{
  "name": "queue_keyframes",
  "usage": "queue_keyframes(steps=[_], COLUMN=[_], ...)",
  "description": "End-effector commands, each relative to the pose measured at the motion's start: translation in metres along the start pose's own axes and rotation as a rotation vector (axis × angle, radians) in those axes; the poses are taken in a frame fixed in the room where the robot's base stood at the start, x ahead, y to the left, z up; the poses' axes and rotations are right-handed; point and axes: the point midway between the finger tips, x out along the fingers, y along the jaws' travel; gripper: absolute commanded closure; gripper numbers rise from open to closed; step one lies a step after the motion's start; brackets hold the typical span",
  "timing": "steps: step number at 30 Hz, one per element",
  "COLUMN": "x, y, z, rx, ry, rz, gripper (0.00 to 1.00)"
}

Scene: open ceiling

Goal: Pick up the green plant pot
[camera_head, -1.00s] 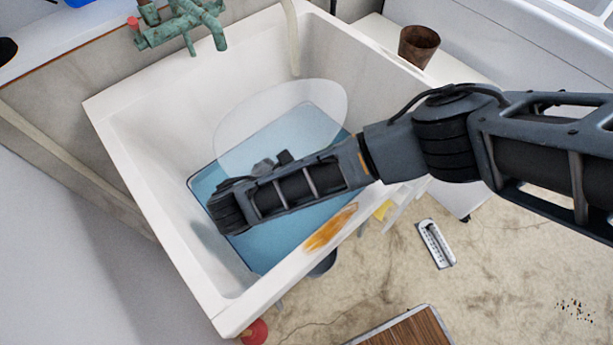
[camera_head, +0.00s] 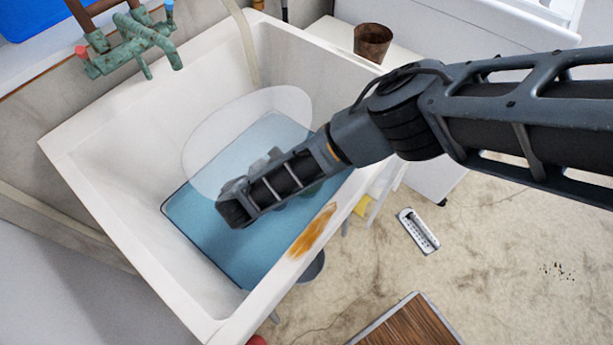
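I cannot make out a green plant pot for certain. A faint grey-green shape (camera_head: 272,204) shows just below my arm in the sink, too covered to name. The end of my arm (camera_head: 236,208) reaches down over the white sink (camera_head: 110,165), above its blue bottom (camera_head: 230,250). My gripper's fingers cannot be made out, and my arm hides what lies directly under it. A pale see-through oval (camera_head: 215,140) overlaps the sink behind my arm.
A brown pot (camera_head: 372,42) stands on a white surface at the upper right. Green taps (camera_head: 135,45) are at the sink's back left. A thermometer (camera_head: 418,231) and a wooden board (camera_head: 410,325) are at the lower right, with bare floor around them.

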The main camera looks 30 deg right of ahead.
Motion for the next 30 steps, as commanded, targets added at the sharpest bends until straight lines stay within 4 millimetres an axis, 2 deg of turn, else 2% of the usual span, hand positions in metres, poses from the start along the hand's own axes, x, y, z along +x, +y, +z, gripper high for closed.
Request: queue_keyframes(steps=[2,16,30], x=[-0.0002,-0.0006,-0.0008], y=[-0.0001,-0.0002,-0.0012], z=[0.0000,-0.0005,-0.0024], rx=[0.000,0.000,-0.002], ry=[0.000,0.001,0.004], rz=[0.000,0.000,-0.001], gripper=[0.56,1.00,1.00])
